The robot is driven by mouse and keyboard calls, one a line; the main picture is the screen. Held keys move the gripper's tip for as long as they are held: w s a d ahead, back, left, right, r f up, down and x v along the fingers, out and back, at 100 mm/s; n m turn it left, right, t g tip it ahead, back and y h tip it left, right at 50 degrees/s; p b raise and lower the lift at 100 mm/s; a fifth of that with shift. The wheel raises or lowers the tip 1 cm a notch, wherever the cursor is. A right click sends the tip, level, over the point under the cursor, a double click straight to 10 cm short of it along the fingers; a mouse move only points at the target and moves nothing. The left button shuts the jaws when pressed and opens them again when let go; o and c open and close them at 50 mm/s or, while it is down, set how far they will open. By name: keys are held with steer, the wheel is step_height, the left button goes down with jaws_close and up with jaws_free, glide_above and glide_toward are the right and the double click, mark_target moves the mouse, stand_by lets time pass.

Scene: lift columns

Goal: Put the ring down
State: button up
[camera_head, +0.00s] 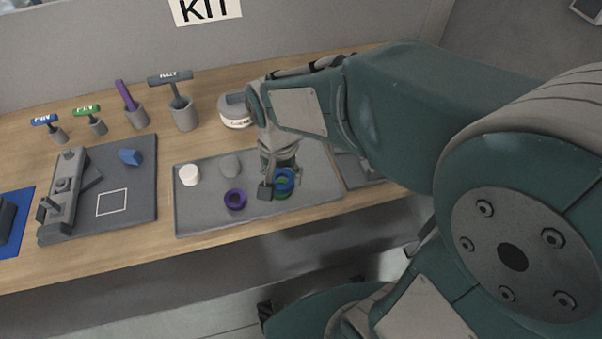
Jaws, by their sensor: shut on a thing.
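My gripper (282,184) is over the right part of a grey tray (208,220), pointing down. It is shut on a blue ring (285,173), which shows between the fingertips. A green ring (281,195) shows just under the blue one. I cannot tell whether the two touch. A purple ring (235,199) lies on the tray to the left of my gripper. My wrist and arm hide part of the tray's back right.
A white round piece (189,175) and a grey one (230,166) stand on the tray. A dark board with a blue block (130,157) lies left. Several handled tools in holders and a grey-white container (236,111) stand behind. The table's front edge is close.

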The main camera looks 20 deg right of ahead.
glide_toward(317, 184)
steer(key=s+a, duration=0.2)
steer(key=a, duration=0.1)
steer(key=d+f, duration=0.1)
steer(key=w+d+f, duration=0.1)
steer(key=d+f, duration=0.1)
steer(key=shift+w+d+f, duration=0.1)
steer(key=shift+w+d, duration=0.15)
steer(key=shift+w+a+f, duration=0.2)
steer(key=shift+w+f, duration=0.05)
steer(key=shift+f, duration=0.3)
step_height(317, 184, down, 3)
steer(key=shift+r, duration=0.2)
steer(key=shift+d+f, duration=0.1)
steer(key=shift+f, duration=0.2)
steer(key=shift+d, duration=0.4)
steer(key=shift+f, duration=0.15)
steer(key=o, duration=1.3)
steer(key=shift+a, duration=0.2)
steer(key=shift+c, duration=0.2)
steer(key=shift+a, duration=0.2)
